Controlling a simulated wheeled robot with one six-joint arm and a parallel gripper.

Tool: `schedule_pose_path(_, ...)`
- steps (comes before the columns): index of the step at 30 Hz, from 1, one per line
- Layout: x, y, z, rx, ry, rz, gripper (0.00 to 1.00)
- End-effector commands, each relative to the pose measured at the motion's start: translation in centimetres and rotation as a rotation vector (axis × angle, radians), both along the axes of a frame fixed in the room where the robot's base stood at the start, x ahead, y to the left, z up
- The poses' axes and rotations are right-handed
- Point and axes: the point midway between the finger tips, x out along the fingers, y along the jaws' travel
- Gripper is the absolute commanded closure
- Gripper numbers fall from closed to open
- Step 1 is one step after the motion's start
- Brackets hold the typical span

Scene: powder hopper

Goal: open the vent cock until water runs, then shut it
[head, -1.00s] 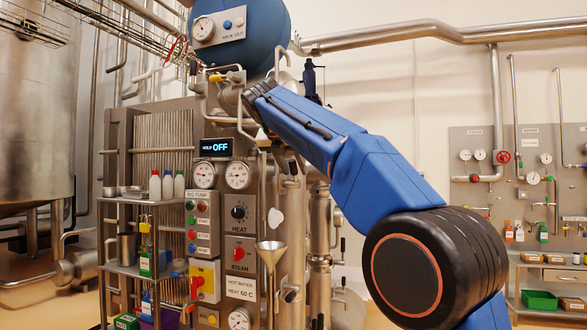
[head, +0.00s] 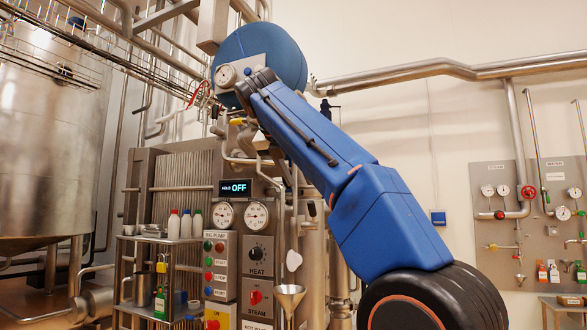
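A small yellow handle (head: 237,121) shows on the thin pipework just below the blue drum (head: 285,50); it may be the vent cock, but I cannot tell for sure. No running water shows there. My blue arm rises from the lower right, and its dark far end overlaps the lower front of the drum, just above and right of the yellow handle. My gripper's fingers do not show; they are hidden behind the arm or out of sight.
The plate pack (head: 180,170) and a display reading "HOLD OFF" (head: 235,187) stand below. Two gauges (head: 257,215), a pump and heat panel (head: 258,258), a funnel (head: 289,292) and a shelf with bottles (head: 173,225) stand lower. Pipes crowd the drum.

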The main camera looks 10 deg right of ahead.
Motion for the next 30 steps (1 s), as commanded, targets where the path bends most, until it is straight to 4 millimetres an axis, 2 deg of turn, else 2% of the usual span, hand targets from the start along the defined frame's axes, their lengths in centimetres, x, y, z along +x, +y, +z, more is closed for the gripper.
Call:
schedule_pose_path(9,-1.9,1.4,1.8,0.0,-0.001,-0.001,0.63)
schedule_pose_path(30,-2.1,1.5,2.0,0.001,0.0,-0.001,0.63)
